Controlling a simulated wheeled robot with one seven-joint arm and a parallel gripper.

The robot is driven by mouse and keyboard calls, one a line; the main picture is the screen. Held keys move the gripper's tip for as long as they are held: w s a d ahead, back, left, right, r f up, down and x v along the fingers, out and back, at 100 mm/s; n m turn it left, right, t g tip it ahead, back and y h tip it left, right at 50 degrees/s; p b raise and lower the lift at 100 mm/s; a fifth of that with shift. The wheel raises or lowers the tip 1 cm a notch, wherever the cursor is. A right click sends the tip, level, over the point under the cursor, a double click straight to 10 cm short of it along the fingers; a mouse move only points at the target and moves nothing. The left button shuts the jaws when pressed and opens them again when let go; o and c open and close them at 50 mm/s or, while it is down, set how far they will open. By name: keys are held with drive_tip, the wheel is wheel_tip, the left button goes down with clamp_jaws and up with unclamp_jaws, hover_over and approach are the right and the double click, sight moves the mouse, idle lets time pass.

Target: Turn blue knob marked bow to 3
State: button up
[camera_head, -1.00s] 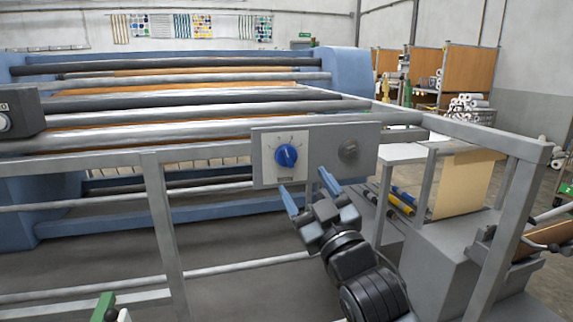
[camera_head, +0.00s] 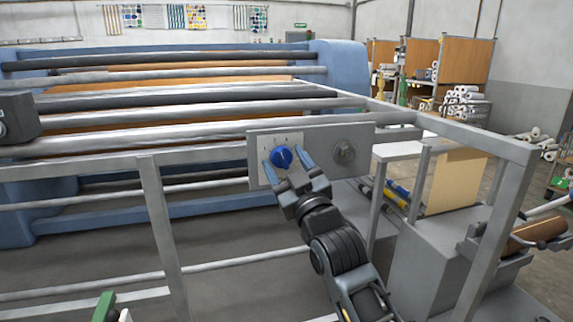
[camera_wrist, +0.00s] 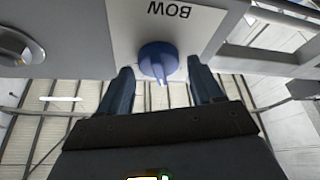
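The blue knob (camera_head: 281,157) sits on a white plate on the grey panel (camera_head: 318,135) of the press rail. In the wrist view the blue knob (camera_wrist: 158,62) shows below the word BOW, which appears upside down. My gripper (camera_head: 285,162) is open, with one blue finger on each side of the knob. In the wrist view the gripper's fingers (camera_wrist: 162,88) stand apart, with gaps between them and the knob. The dial marks around the knob are too small to read, and its setting cannot be told.
A second, grey knob (camera_head: 344,152) is on the same panel, right of the blue one. Metal rails and an upright post (camera_head: 165,235) frame the panel's left. A grey box (camera_head: 435,255) stands at the right. Rollers (camera_head: 200,110) lie behind.

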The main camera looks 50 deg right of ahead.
drive_tip(key=c, duration=0.8)
drive_tip(key=shift+f, duration=0.1)
drive_tip(key=shift+f+m+b, duration=0.15)
drive_tip(key=shift+m+b, duration=0.25)
drive_tip(key=shift+b, duration=1.15)
drive_tip(key=m+h+b, duration=0.1)
drive_tip(key=m+b, duration=0.1)
drive_tip(key=b, duration=0.2)
drive_tip(key=shift+a+f, duration=0.1)
drive_tip(key=shift+f, duration=0.1)
drive_tip(key=m+g+h+b, duration=0.1)
drive_tip(key=m+b, duration=0.1)
drive_tip(key=b, duration=0.1)
drive_tip(key=m+g+h+b, duration=0.1)
drive_tip(key=m+b, duration=0.2)
drive_tip(key=b, duration=0.1)
drive_tip(key=shift+r+m+h, duration=0.15)
drive_tip(key=shift+m+h, duration=0.15)
drive_tip(key=m+b, duration=0.1)
drive_tip(key=m+g+h+b, duration=0.1)
drive_tip(key=m+b, duration=0.1)
drive_tip(key=shift+r+g, duration=0.2)
drive_tip(key=shift+g, duration=0.1)
drive_tip(key=shift+m, duration=0.3)
drive_tip(key=shift+r, duration=0.1)
